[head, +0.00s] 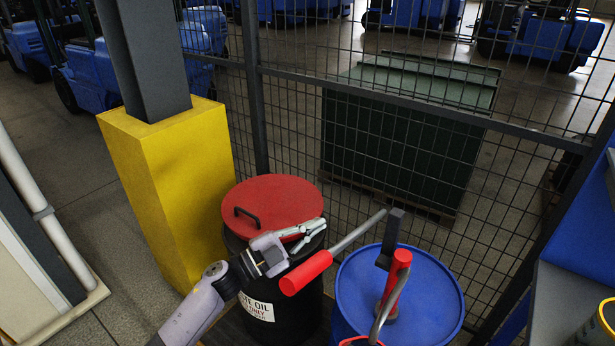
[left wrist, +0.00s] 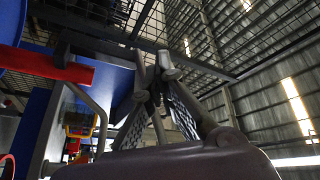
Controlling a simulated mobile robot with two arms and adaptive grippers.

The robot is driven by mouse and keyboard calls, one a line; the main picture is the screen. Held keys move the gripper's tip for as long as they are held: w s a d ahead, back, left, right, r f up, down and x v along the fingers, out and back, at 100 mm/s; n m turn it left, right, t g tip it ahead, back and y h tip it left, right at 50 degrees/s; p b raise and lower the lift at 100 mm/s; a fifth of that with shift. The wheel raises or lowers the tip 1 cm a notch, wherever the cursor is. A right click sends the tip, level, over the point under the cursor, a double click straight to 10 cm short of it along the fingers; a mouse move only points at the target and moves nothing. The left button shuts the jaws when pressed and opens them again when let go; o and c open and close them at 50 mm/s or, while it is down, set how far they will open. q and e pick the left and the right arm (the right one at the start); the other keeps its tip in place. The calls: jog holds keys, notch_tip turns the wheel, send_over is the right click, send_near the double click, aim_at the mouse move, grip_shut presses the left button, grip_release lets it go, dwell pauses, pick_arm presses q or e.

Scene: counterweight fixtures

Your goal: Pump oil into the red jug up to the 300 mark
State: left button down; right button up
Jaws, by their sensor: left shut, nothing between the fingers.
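The pump (head: 395,238) stands on the blue drum (head: 440,284), with a red-gripped lever (head: 307,272) reaching left, a red upright part and a grey curved spout. At the bottom edge, a red rim (head: 360,341) shows under the spout; it may be the jug, but most of it and any marks are cut off. My left gripper (head: 316,230) is shut and empty over the black drum's red lid, behind the lever's red grip and apart from it. Its fingers (left wrist: 157,62) come together in the left wrist view. My right gripper is not in view.
A black waste oil drum (head: 258,310) with a red lid (head: 270,196) stands left of the blue drum. A yellow post base (head: 165,185) is further left. A wire mesh fence (head: 390,110) closes off the back. A blue structure (head: 580,235) is at right.

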pick_arm(q)
jog(key=s+d+r+m+g+h+p, duration=0.1)
jog(key=s+d+r+m+g, duration=0.3)
jog(key=r, duration=0.3)
jog(key=s+d+r+m+g+h+p, duration=0.1)
jog(key=s+r+m+g, duration=0.25)
jog(key=r+m, duration=0.3)
notch_tip(320, 180, up, 11)
jog(key=m+y+p, duration=0.6)
jog(key=m+y, duration=0.5)
jog(key=y, duration=0.4)
send_over(319, 263)
jog(key=s+a, duration=0.1)
jog(key=a, duration=0.1)
notch_tip(319, 263, down, 9)
jog(key=b, duration=0.3)
jog(key=shift+d+f, duration=0.15)
jog(key=shift+f, duration=0.05)
jog(key=shift+f, duration=0.1)
